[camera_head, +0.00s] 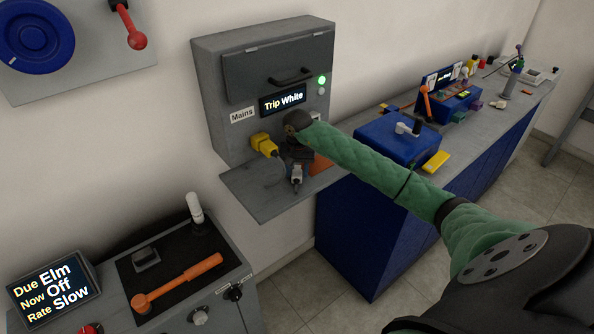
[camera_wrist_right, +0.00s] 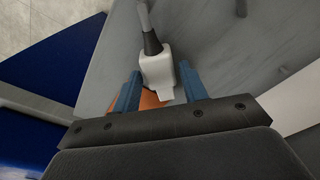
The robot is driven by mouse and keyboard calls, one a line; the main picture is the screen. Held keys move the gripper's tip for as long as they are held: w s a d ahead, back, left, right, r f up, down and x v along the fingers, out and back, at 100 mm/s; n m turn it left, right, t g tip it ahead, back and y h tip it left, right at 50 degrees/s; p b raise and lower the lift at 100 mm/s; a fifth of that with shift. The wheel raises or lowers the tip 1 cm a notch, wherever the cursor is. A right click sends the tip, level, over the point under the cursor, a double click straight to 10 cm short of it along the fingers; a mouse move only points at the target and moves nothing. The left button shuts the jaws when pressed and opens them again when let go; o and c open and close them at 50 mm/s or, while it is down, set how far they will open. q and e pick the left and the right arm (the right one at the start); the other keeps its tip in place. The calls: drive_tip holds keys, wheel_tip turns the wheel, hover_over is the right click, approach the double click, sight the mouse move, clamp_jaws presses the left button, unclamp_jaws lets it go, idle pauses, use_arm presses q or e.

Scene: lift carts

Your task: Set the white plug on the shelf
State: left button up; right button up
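The white plug (camera_head: 297,174) is at the grey shelf (camera_head: 262,199) under the mains box; I cannot tell whether it rests on the shelf or is just above it. In the right wrist view the white plug (camera_wrist_right: 157,70) is between the two blue fingers of my right gripper (camera_wrist_right: 158,90), with its grey cable running up. Narrow gaps show beside the plug, so the fingers look open around it. In the head view my right gripper (camera_head: 299,156) is mostly hidden by its wrist. My left gripper is not in view.
A yellow plug (camera_head: 263,145) is in the mains box (camera_head: 277,84), left of my gripper. An orange block (camera_head: 320,164) lies right of it. The box display reads "Trip White" and a green lamp (camera_head: 322,81) is lit. A blue bench (camera_head: 354,233) stands to the right.

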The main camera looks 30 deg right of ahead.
sight(297, 174)
drive_tip(key=shift+o, duration=0.6)
drive_tip(key=shift+r, duration=0.1)
drive_tip(key=shift+r, duration=0.6)
use_arm(q)
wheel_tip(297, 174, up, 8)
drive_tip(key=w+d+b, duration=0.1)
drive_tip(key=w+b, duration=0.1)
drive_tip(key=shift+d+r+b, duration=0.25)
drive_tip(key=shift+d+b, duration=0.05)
drive_tip(key=shift+b, duration=0.05)
use_arm(e)
drive_tip(key=r, duration=0.6)
drive_tip(key=shift+s+a+r, duration=0.1)
drive_tip(key=shift+s+r, duration=0.1)
drive_tip(key=shift+s, duration=0.05)
drive_tip(key=shift+f, duration=0.1)
